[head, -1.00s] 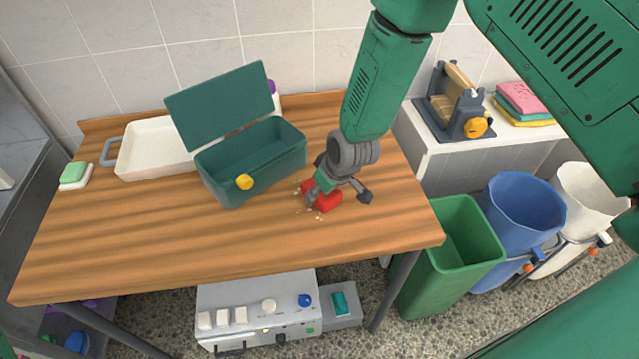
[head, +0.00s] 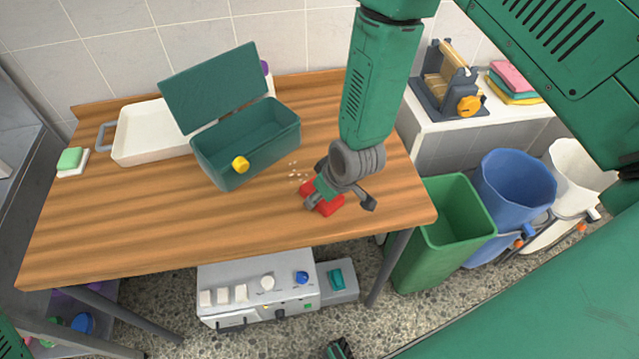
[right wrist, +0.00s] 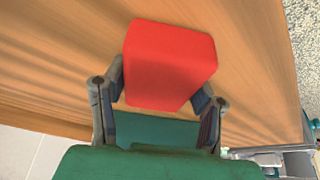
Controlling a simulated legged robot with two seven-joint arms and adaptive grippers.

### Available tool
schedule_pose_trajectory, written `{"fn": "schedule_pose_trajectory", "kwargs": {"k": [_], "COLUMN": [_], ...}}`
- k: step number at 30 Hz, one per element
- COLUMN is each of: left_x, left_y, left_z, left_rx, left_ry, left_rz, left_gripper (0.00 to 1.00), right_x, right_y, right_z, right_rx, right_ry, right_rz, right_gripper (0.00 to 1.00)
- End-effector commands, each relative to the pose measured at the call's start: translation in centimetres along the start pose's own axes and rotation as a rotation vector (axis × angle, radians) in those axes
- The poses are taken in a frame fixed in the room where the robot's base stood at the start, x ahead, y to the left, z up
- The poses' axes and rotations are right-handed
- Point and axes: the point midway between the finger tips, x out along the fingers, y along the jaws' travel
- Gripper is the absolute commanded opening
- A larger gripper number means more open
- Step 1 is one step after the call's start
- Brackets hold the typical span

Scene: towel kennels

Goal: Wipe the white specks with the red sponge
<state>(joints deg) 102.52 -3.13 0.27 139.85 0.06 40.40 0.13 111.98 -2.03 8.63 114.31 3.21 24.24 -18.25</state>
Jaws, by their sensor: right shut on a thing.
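The red sponge (head: 322,199) is on the wooden table, right of the green box. My right gripper (head: 322,190) is shut on it from above. In the right wrist view the red sponge (right wrist: 168,65) sits between the two fingers of my right gripper (right wrist: 162,100). A few white specks (head: 294,171) lie on the table just behind and left of the sponge, near the box's right end. Any specks under the sponge or gripper are hidden.
An open green box (head: 245,150) with a yellow knob stands left of the specks. A white tray (head: 150,158) and a green-and-white sponge (head: 71,161) are further left. The table (head: 150,225) is clear in front. A green bin (head: 450,235) stands beyond its right edge.

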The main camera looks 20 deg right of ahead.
Motion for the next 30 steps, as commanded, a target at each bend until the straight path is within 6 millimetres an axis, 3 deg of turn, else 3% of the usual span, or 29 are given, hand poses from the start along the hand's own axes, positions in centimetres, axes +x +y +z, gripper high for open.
{"fn": "schedule_pose_trajectory", "kwargs": {"k": [5,18,30], "left_x": [-0.1,-0.2,0.3], "left_y": [0.0,0.0,0.0], "left_z": [0.0,0.0,0.0], "left_rx": [0.0,0.0,0.0], "left_ry": [0.0,0.0,0.0], "left_rz": [0.0,0.0,0.0], "left_gripper": [0.62,0.62,0.62], "right_x": [0.0,0.5,1.2], "right_y": [-0.4,-2.5,-0.9], "right_z": [0.7,-0.7,-3.0], "right_rx": [0.0,-0.001,0.001], "right_ry": [-0.009,-0.009,-0.003], "right_rz": [-0.003,-0.005,-0.002], "right_gripper": [0.37,0.37,0.37]}}
